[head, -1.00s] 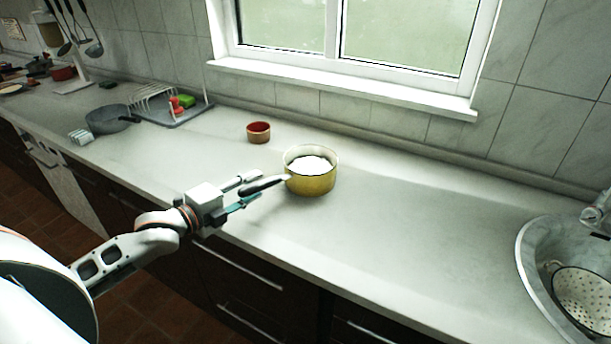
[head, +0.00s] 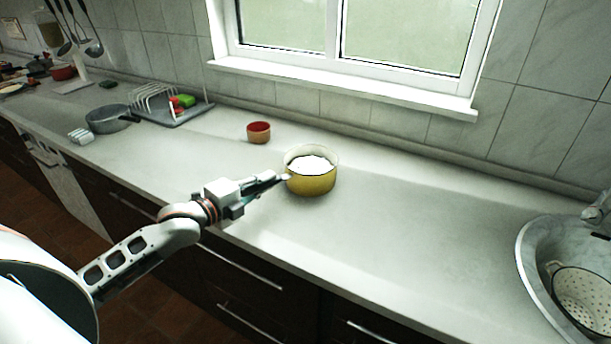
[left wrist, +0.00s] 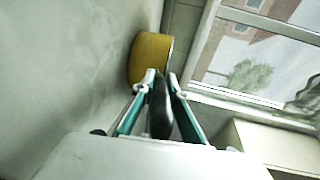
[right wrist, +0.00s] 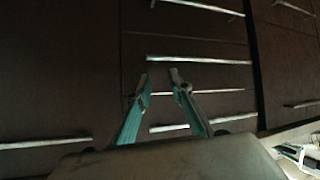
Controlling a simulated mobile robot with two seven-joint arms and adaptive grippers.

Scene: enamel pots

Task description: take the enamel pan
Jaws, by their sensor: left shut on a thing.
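The enamel pan (head: 312,182) is yellow with a pale rim and holds something white. It stands upright on the counter below the window. Its dark handle points left toward my left gripper (head: 278,179), whose fingers are shut on the handle and hide most of it in the head view. In the left wrist view the dark handle (left wrist: 160,108) lies between the fingers and the yellow pan body (left wrist: 150,57) is beyond the fingertips. My right gripper (right wrist: 160,78) shows only in the right wrist view. It is open and empty, facing dark drawer fronts.
A small red-brown cup (head: 259,134) stands behind and left of the pan. A grey pan (head: 108,120) and a dish rack (head: 175,108) are farther left. A sink (head: 535,262) with a colander (head: 584,299) is at the right. The counter between pan and sink is clear.

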